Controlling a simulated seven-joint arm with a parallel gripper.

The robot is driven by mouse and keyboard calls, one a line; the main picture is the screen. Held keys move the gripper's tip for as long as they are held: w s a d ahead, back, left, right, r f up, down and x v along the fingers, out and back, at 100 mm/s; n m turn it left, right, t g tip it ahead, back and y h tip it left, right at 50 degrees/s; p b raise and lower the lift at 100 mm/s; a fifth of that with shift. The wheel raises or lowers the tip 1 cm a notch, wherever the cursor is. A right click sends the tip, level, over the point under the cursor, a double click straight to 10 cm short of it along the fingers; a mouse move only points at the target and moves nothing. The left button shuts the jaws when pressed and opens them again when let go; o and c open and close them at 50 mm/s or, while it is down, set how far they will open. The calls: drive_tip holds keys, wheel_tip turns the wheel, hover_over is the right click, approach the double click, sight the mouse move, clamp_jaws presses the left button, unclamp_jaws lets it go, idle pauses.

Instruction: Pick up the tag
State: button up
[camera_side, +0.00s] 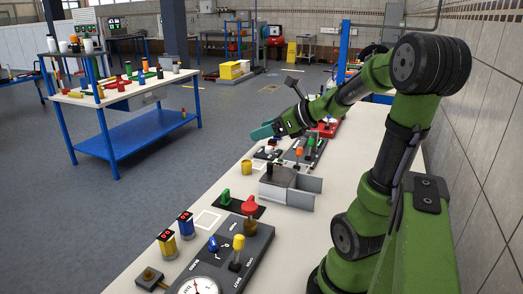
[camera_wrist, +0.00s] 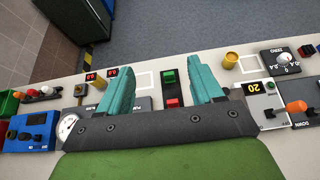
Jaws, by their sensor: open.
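I cannot pick out a tag for certain in either view. My gripper (camera_side: 263,131) has teal fingers and hangs above the bench, near its far part, in the side view. In the wrist view my gripper (camera_wrist: 165,75) is open, with its two fingers wide apart and nothing held between them. A block with a green and a red part (camera_wrist: 170,88) shows between the fingers, on the bench below. Parts of the bench are hidden behind the fingers and the dark gripper body.
The pale bench (camera_side: 128,273) carries a gauge panel (camera_side: 262,236), a grey metal box (camera_side: 278,186), a yellow cylinder (camera_side: 246,167) and two small display units. White outlined squares (camera_wrist: 142,80) on the bench are empty. A blue-framed table (camera_side: 145,88) stands apart across the floor.

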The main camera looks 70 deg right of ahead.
approach(251, 198)
drive_tip(key=x, duration=0.4)
drive_tip(key=shift+w+f, duration=0.2)
drive_tip(key=shift+w, duration=0.05)
drive_tip(key=x, duration=0.7)
drive_tip(key=shift+w+f, duration=0.1)
drive_tip(key=shift+w, duration=0.1)
drive_tip(key=shift+c, duration=0.5)
drive_tip(key=c, duration=0.9)
